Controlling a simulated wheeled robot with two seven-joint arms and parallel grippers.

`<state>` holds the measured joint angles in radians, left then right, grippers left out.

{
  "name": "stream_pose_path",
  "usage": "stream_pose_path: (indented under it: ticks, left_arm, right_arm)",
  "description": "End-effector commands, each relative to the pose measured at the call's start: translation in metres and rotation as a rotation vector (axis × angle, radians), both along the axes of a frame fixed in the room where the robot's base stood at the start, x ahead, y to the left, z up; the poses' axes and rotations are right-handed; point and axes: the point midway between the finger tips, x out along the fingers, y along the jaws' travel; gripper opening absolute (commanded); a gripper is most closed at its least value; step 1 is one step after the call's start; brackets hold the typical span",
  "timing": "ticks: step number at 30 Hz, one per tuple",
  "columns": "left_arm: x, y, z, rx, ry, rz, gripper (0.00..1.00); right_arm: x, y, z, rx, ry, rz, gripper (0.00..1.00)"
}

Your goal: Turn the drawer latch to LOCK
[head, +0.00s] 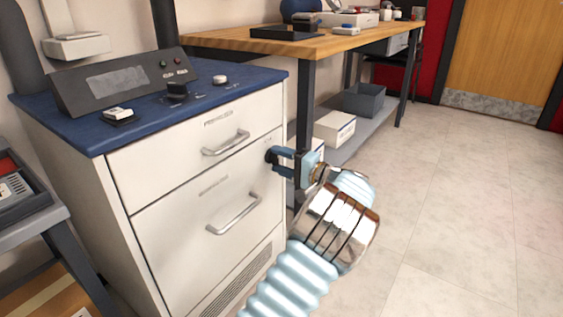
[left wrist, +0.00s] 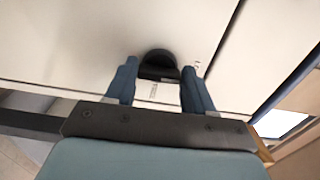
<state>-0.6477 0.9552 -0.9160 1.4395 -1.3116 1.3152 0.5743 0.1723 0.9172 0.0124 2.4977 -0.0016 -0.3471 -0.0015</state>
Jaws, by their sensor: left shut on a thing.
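The drawer latch (head: 271,154) is a small black knob on the white front of the cabinet, near its right edge, between the upper and lower drawers. In the left wrist view the dark latch (left wrist: 159,57) sits between my two blue fingertips. My left gripper (head: 277,160) is shut on the latch, with its arm reaching in from below. The fingers also show in the left wrist view (left wrist: 159,72). A tiny mark beside the latch is too small to read, so I cannot tell which position it points to. My right gripper is not in view.
The white cabinet (head: 150,170) has two drawers with metal handles (head: 226,143) left of the latch. A control panel (head: 120,82) and knobs stand on its blue top. A wooden workbench (head: 330,42) stands behind. The floor (head: 460,200) at right is clear.

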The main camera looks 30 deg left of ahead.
Motion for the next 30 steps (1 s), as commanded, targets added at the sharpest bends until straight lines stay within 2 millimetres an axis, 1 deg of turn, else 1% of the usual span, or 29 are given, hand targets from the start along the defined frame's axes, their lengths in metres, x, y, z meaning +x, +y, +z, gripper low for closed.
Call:
stream_pose_path:
  ticks: [3, 4, 8, 16, 20, 23, 30]
  left_arm:
    - [0.000, -0.001, -0.001, -0.002, -0.001, -0.001, 0.23]
    - [0.000, -0.001, -0.001, -0.002, -0.001, -0.001, 0.58]
    - [0.000, 0.000, -0.001, -0.002, 0.000, -0.001, 0.78]
    - [0.000, -0.001, 0.000, -0.001, 0.000, 0.000, 0.79]
    - [0.000, -0.010, 0.000, -0.001, 0.000, -0.002, 0.79]
    - [-0.001, -0.027, 0.001, 0.000, 0.001, -0.004, 0.79]
    - [-0.006, -0.086, 0.001, 0.000, 0.001, -0.004, 0.79]
  right_arm:
    - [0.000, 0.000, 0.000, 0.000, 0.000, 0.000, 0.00]
    - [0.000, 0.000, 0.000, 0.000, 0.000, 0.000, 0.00]
    - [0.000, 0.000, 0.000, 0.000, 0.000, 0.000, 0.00]
    - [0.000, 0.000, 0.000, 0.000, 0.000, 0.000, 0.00]
    - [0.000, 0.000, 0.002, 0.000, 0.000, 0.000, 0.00]
    - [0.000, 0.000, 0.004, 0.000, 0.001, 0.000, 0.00]
    - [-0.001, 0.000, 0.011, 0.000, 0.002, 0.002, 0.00]
